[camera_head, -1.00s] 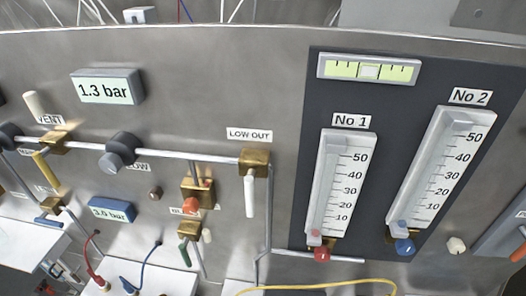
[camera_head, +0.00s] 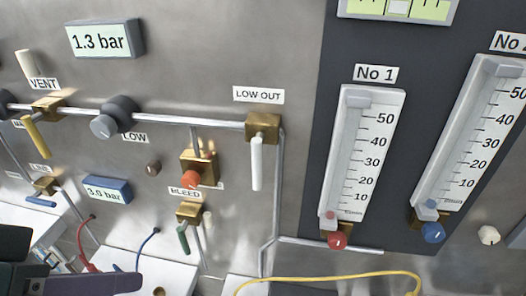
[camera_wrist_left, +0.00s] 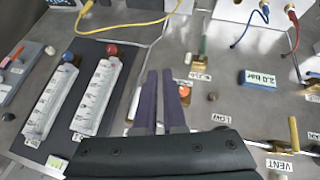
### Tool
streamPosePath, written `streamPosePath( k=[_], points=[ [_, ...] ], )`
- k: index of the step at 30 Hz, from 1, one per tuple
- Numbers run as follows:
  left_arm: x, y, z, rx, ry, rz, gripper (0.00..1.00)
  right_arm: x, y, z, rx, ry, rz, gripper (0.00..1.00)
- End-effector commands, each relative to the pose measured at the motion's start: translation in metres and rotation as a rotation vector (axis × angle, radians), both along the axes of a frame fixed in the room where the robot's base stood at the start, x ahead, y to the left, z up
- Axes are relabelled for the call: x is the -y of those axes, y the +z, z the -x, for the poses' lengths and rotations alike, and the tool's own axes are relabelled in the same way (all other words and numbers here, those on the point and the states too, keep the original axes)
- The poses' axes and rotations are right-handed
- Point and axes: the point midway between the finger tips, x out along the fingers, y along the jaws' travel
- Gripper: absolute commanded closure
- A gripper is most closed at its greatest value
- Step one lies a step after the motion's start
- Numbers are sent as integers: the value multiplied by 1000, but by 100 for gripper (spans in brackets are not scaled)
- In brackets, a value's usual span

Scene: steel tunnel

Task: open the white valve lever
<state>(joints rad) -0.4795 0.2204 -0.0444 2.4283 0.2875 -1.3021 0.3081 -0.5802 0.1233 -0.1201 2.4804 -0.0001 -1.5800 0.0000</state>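The white valve lever (camera_head: 256,163) hangs straight down from a brass valve block (camera_head: 263,127) under the LOW OUT label. In the left wrist view, which is upside down, the lever (camera_wrist_left: 134,103) shows beside the fingers; its valve block is hidden behind my gripper. My left gripper (camera_wrist_left: 159,74) has two purple fingers with a narrow gap between them and nothing visible held. In the head view, part of my left gripper (camera_head: 125,281) shows at the lower left, apart from the lever. My right gripper is not in view.
A red-orange BLEED knob (camera_head: 190,179) and a green lever (camera_head: 183,240) lie left of the lever. The No 1 gauge (camera_head: 362,150) stands to its right. A yellow cable (camera_head: 340,279) runs below. Steel pipes cross the panel; bare panel lies between BLEED and the lever.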

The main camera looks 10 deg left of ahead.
Motion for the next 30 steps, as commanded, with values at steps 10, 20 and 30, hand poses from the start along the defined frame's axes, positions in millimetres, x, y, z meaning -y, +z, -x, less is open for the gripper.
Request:
streamPosePath(
  k=[10,20,30],
  points=[
    [6,-61,-74,219,230,508,100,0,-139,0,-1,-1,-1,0],
    [-9,-64,-118,328,384,1036,100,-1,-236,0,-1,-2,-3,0],
    [-22,-50,-129,346,428,1266,100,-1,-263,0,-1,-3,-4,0]
  ],
)
